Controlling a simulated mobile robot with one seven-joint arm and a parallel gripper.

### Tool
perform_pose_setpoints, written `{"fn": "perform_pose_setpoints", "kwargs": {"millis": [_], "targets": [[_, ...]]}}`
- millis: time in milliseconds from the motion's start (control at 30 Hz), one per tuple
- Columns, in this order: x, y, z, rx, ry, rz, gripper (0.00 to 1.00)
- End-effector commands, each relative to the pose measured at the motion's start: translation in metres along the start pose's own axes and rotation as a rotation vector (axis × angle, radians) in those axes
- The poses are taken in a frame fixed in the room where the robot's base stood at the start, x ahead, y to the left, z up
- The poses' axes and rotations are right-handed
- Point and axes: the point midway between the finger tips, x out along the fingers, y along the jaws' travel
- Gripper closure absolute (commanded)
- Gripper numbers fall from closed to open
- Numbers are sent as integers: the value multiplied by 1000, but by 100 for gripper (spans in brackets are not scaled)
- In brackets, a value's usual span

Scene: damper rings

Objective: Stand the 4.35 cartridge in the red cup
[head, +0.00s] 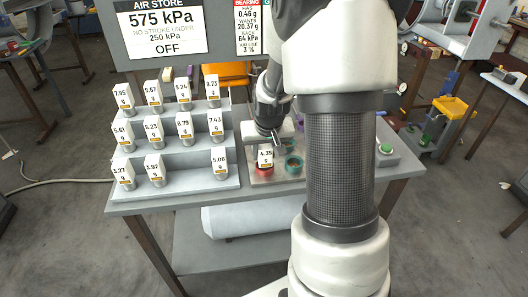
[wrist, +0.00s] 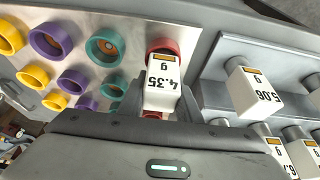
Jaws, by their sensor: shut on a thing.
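The 4.35 cartridge (head: 266,156) is a white block with an orange band near its lower end. It shows at the middle of the wrist view (wrist: 162,82). My gripper (head: 268,143) is shut on its upper part and holds it roughly upright. The red cup (head: 264,171) is directly below the cartridge, at the front of the cup plate. In the wrist view the red rim (wrist: 163,45) shows around the cartridge's banded lower end. I cannot tell whether that end is inside the cup or just above it. A second red patch (wrist: 152,116) shows beside my gripper body.
A stepped grey rack (head: 190,184) with several labelled cartridges stands to the left; the 5.06 cartridge (head: 219,163) is nearest. Teal (wrist: 104,49), purple (wrist: 50,41) and yellow (wrist: 33,76) cups sit close beside the red one. A sign (head: 158,27) reads OFF.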

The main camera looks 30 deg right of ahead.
Motion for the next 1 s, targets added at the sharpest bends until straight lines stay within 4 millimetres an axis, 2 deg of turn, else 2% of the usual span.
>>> {"fn": "perform_pose_setpoints", "kwargs": {"millis": [33,133,167,433,567,667,1000], "targets": [[0,0,0,0,1,0,66],[0,0,0,0,0,0,49],[0,0,0,0,0,0,47],[-1,0,0,0,0,0,47],[-10,0,-1,0,1,0,47],[-28,0,-1,0,4,0,47],[-111,0,-2,0,6,0,47]]}}
